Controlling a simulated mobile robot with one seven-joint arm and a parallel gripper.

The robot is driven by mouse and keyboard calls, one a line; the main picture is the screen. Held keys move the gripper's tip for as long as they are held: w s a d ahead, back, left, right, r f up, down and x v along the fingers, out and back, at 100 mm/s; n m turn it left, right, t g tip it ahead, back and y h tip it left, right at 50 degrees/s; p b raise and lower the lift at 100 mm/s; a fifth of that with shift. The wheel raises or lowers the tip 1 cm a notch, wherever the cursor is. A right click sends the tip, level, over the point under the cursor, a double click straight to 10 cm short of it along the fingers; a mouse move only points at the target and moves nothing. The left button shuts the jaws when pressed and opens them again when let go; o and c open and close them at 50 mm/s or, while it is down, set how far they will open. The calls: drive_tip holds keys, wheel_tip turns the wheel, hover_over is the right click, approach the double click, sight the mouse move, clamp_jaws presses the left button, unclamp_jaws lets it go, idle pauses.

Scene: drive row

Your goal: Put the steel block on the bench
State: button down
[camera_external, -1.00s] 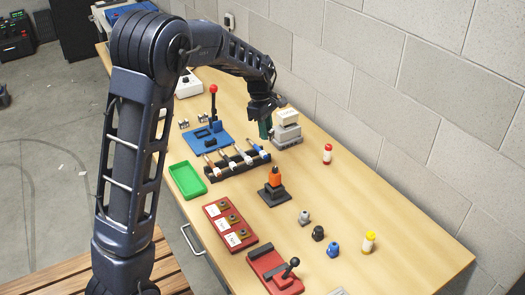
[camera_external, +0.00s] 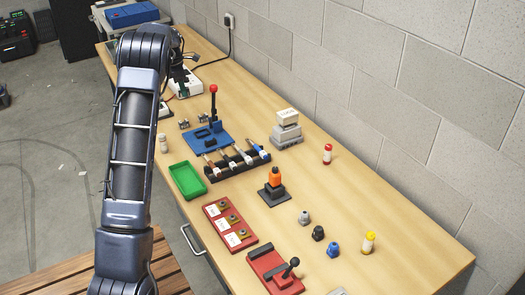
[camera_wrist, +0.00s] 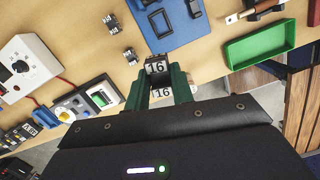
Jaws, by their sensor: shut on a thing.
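My gripper (camera_wrist: 161,90) has green fingers and is shut on a small steel block (camera_wrist: 157,66) with "16" on its labels. It holds the block above the wooden bench (camera_wrist: 205,65), near the bench's front edge in the wrist view. In the external view my gripper (camera_external: 184,90) is over the far left part of the bench (camera_external: 375,210), mostly behind my arm. I cannot make out the block there, nor the height of the gap below it.
Two similar small blocks (camera_wrist: 112,22) (camera_wrist: 130,56) stand beside a blue fixture (camera_wrist: 172,22). A green tray (camera_wrist: 262,45) is to the right. A white instrument (camera_wrist: 28,66) and a grey meter (camera_wrist: 88,101) stand left. Bare wood lies between them.

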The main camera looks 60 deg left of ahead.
drive_tip(key=s+a+f+n, duration=0.1)
drive_tip(key=s+a+n, duration=0.2)
drive_tip(key=s+a, duration=0.65)
drive_tip(key=f, duration=1.3)
drive_tip(key=w+f, duration=0.1)
drive_tip(key=f, duration=0.6)
drive_tip(key=c, duration=1.2)
unclamp_jaws()
drive_tip(key=shift+f, duration=0.15)
wheel_tip(320, 180, up, 12)
drive_tip(key=s, duration=0.1)
drive_tip(key=shift+s, duration=0.4)
